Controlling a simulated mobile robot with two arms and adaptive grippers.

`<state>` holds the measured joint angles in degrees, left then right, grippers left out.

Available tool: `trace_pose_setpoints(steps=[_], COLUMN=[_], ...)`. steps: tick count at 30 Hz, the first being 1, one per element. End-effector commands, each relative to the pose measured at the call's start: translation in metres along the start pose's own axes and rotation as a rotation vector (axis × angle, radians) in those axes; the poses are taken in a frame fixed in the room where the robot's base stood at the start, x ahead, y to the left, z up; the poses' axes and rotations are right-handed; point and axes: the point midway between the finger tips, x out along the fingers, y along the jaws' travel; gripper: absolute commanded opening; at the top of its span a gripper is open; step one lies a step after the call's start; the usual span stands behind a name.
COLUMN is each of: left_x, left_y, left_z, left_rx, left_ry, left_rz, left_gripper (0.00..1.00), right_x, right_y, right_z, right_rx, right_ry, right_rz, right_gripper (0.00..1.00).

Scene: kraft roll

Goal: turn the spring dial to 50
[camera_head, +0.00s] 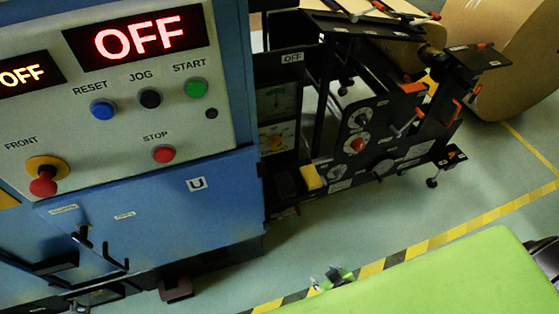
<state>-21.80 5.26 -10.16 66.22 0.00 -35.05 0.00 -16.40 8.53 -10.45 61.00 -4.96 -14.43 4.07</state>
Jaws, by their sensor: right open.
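Several round dials sit on the black machine frame in the middle of the head view. One pale dial (360,118) is above a dial with a red knob (357,145), and another grey dial (338,173) is lower left. My right gripper (326,277) shows small at the bottom centre, open, below and apart from the dials. My left gripper is not in view.
A blue cabinet with a control panel (120,130) and lit OFF displays (137,38) fills the left. A large brown roll (500,55) stands at the upper right. Yellow-black floor tape (420,248) crosses open floor. A green surface (450,280) covers the lower right.

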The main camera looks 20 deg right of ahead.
Motion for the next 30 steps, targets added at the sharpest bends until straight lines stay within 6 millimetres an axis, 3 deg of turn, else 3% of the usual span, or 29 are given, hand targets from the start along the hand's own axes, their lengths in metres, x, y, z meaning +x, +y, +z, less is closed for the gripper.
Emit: trace_pose_setpoints(steps=[1,6,11,15,22,27,30], left_x=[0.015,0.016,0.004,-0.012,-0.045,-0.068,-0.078], left_y=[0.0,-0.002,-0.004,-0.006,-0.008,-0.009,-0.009], left_z=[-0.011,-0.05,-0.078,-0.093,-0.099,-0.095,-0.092], left_rx=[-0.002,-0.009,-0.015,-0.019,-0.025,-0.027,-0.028], left_ry=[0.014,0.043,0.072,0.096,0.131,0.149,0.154], left_rz=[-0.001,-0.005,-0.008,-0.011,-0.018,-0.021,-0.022], left_gripper=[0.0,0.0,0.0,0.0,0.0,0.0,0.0], right_x=[0.02,0.034,0.024,0.0,-0.059,-0.103,-0.119], right_y=[0.007,0.029,0.044,0.052,0.054,0.051,0.049], right_z=[-0.02,-0.106,-0.181,-0.238,-0.303,-0.329,-0.335], right_rx=[-0.008,-0.03,-0.052,-0.073,-0.106,-0.122,-0.127], right_ry=[0.058,0.256,0.443,0.607,0.854,0.987,1.027], right_rz=[0.014,0.057,0.095,0.126,0.168,0.187,0.192], right_gripper=[0.47,0.47,0.47,0.47,0.47,0.47,0.47])
